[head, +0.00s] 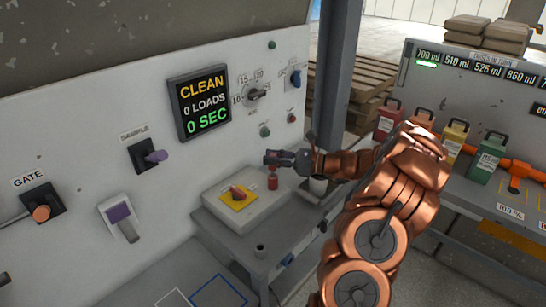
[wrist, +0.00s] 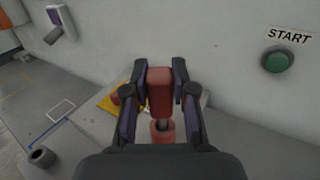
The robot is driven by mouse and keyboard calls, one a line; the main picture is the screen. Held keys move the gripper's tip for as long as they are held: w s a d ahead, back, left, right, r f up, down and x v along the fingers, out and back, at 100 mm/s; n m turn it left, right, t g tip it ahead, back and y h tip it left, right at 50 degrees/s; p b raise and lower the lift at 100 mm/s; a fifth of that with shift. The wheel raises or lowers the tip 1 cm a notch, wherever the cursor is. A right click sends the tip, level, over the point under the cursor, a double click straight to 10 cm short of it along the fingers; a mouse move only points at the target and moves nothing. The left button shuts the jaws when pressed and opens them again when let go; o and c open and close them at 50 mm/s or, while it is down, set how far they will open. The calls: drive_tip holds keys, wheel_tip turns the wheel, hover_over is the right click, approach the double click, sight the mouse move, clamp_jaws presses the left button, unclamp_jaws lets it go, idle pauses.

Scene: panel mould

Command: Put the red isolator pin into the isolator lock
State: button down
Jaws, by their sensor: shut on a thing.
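The red isolator pin (wrist: 160,92) is held between the two fingers of my gripper (wrist: 161,80), its red grip upright in the wrist view. A dark shank shows below the grip, meeting a red collar (wrist: 163,131), which looks like the isolator lock. The collar also shows in the head view (head: 272,183), standing at the right of the pale isolator box, directly under my gripper (head: 274,160). How deep the shank sits in the collar is hidden. The red switch handle (head: 237,192) on a yellow plate (head: 239,200) is to the left.
A grey open cup (head: 259,251) stands on the ledge in front of the box. A panel wall with a display (head: 200,101) rises behind. The green START button (wrist: 278,62) is on the wall at right. Coloured canisters (head: 487,157) stand at the far right.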

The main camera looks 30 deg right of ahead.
drive_tip(key=shift+f+b, duration=0.45)
drive_tip(key=shift+f, duration=0.85)
drive_tip(key=c, duration=0.9)
unclamp_jaws()
drive_tip(key=shift+o, duration=0.2)
drive_tip(key=shift+s+d, duration=0.1)
drive_tip(key=v, duration=1.1)
drive_tip(key=shift+s+d, duration=0.25)
